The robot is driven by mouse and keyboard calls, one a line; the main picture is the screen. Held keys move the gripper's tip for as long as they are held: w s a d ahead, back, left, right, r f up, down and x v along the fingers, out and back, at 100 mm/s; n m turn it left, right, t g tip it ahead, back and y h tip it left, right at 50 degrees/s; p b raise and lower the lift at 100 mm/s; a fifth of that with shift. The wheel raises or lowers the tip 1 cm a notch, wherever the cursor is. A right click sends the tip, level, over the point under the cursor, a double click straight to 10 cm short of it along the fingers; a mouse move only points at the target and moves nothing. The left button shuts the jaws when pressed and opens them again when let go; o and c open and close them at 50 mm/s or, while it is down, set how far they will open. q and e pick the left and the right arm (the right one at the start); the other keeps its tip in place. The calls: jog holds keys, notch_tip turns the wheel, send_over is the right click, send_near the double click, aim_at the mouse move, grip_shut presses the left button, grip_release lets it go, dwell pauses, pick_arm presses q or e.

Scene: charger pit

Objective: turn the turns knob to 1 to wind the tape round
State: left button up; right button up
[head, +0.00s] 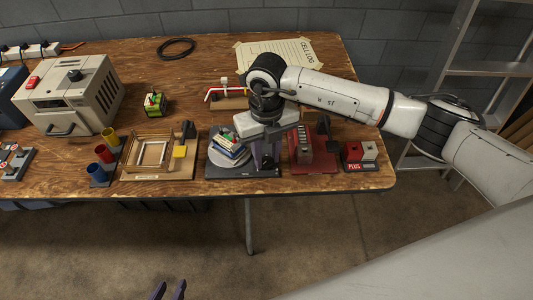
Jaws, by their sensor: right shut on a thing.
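The winding station (228,173) is a black base at the table's front edge, with a pale round plate (221,160) on its left. A small stack of cells with white, green and red on it sits on the plate. My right gripper (266,168) points down at the right part of this base, its purple fingers shut on what appears to be the turns knob. The knob and its markings are hidden by the fingers and wrist. My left gripper (168,290) shows only its fingertips at the bottom edge, apart and empty, away from the table.
A wooden fixture (150,158) is to the left of the station, and a red fixture (315,163) is close on its right. Coloured cups (104,153), a beige machine (72,95) and a cell log sheet (295,52) also occupy the table.

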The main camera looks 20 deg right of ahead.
aim_at(267, 160)
jog(key=m, duration=0.5)
jog(key=shift+w+r+m+p, duration=0.1)
jog(key=shift+m+p, duration=0.25)
jog(key=shift+m, duration=0.05)
dwell(0.4)
jog(key=o, duration=1.1)
jog(key=shift+c, duration=0.2)
notch_tip(267, 160, up, 10)
jog(key=shift+r+b, duration=0.15)
jog(key=shift+b, duration=0.15)
